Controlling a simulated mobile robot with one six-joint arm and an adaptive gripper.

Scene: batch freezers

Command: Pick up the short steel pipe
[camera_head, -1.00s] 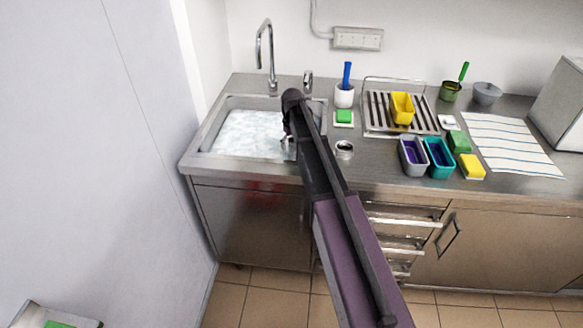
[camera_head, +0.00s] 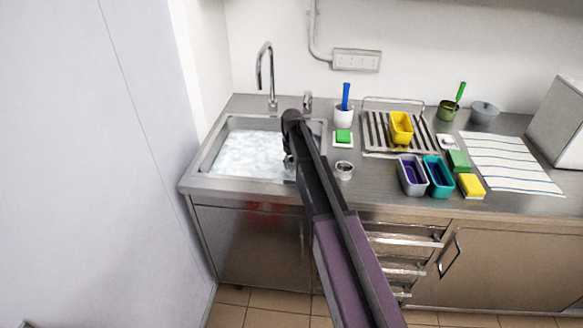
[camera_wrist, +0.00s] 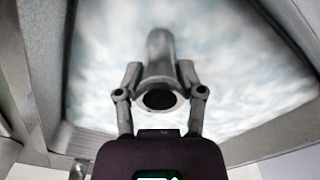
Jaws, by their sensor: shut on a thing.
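The short steel pipe (camera_wrist: 160,60) is a grey tube with a dark open end facing the wrist camera. In the wrist view my gripper (camera_wrist: 160,80) is shut on it, one finger against each side. The pipe points away from me over the foamy, whitish water of the sink. I cannot tell whether its far end touches the water. In the head view my gripper (camera_head: 290,162) is over the right part of the sink (camera_head: 205,183), mostly hidden behind my arm, and the pipe cannot be made out clearly there.
A faucet (camera_head: 268,75) stands behind the sink. On the counter to the right are a small metal ring (camera_head: 344,171), a white cup (camera_head: 344,115) with a blue handle, a drying rack (camera_head: 378,135), a yellow tub (camera_head: 401,127), grey and teal tubs, sponges and a striped cloth (camera_head: 510,165).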

